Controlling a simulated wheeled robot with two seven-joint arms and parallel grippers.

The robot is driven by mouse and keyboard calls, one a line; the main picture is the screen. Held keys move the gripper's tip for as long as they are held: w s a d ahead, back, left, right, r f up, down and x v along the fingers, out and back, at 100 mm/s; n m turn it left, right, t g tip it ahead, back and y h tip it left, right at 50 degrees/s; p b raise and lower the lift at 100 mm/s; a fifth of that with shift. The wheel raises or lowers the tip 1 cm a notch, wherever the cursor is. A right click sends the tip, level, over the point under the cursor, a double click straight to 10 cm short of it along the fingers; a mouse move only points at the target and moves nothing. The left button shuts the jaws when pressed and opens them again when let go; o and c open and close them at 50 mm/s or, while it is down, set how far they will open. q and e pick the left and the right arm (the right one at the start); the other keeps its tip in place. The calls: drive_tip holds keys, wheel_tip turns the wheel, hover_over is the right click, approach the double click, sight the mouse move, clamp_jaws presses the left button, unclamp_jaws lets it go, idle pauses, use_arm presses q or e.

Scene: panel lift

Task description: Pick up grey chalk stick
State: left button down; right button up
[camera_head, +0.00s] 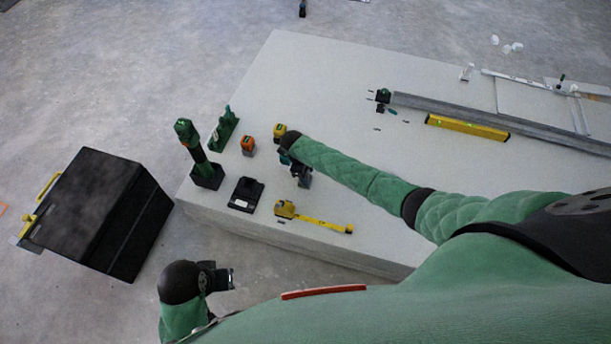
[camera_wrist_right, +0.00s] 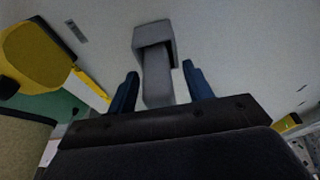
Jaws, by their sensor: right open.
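A small dark grey stick (camera_wrist_right: 76,31), which looks like the chalk stick, lies on the pale panel beside the yellow tape measure (camera_wrist_right: 38,55) in the wrist view. It shows in the head view as a tiny dark mark (camera_head: 280,221) just below the tape measure (camera_head: 285,209). My right gripper (camera_head: 299,171) is over the panel, above and right of the tape measure. In the wrist view its blue fingers (camera_wrist_right: 160,70) are apart, with a grey T-shaped piece (camera_wrist_right: 154,40) between them; contact is unclear. My left gripper (camera_head: 222,278) is off the panel's near edge; its jaws are unclear.
The panel (camera_head: 310,80) also holds a green-black tool (camera_head: 198,155), a black battery-like block (camera_head: 245,194), an orange-green item (camera_head: 248,145) and a yellow level (camera_head: 467,127). A black box (camera_head: 95,210) stands on the floor at left. The panel's upper left is clear.

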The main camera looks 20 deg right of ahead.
drive_tip(key=c, duration=1)
use_arm(q)
drive_tip(key=shift+a+f, duration=0.15)
use_arm(e)
drive_tip(key=shift+o, duration=0.2)
drive_tip(key=shift+r, duration=0.15)
drive_tip(key=shift+r, duration=0.35)
wheel_tip(320, 180, up, 3)
drive_tip(key=shift+f, duration=0.2)
use_arm(q)
drive_tip(key=shift+w+d+f+b, duration=0.15)
drive_tip(key=shift+d+f+b, duration=0.25)
drive_tip(key=shift+d+f, duration=0.15)
use_arm(e)
drive_tip(key=s+d+r, duration=0.4)
drive_tip(key=s+r, duration=0.3)
drive_tip(key=s, duration=0.3)
drive_tip(key=shift+s+d+r, duration=0.2)
drive_tip(key=shift+s+r, duration=0.05)
drive_tip(key=shift+s, duration=0.15)
